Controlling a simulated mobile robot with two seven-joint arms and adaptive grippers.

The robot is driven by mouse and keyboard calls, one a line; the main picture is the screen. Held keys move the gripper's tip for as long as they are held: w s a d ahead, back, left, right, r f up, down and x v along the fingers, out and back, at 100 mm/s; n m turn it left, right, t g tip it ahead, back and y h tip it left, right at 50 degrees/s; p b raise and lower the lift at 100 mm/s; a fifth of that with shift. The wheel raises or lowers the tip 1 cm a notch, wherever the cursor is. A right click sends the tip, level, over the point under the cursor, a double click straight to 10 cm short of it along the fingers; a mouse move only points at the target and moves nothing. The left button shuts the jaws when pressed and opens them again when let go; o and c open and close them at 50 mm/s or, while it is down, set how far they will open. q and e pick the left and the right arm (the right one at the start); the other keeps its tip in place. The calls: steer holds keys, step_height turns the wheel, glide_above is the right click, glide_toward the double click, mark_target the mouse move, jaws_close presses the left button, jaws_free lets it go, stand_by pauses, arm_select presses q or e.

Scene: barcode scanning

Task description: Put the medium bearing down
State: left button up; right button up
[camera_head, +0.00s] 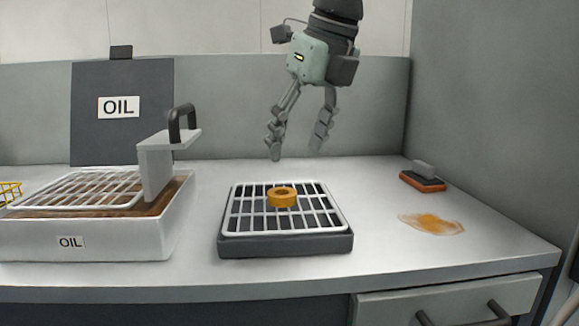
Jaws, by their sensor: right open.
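The medium bearing, taken to be the orange-yellow ring (282,197), lies flat on the white wire rack over a dark square tray (287,243) in the middle of the bench. My right gripper (296,148) hangs above and behind the tray. Its two fingers are spread and point down, with nothing between them. It is clear of the ring and does not touch it. My left gripper is not in the picture.
A white oil bath (85,240) with a wire basket, black handle and raised lid (122,135) stands at left. A yellow wire basket (10,192) shows at the left edge. A brush (422,181) and an orange spill (432,224) are at right. Walls close the back and right.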

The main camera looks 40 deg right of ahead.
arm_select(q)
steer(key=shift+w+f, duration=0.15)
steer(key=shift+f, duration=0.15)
arm_select(e)
steer(key=shift+v, duration=1.7)
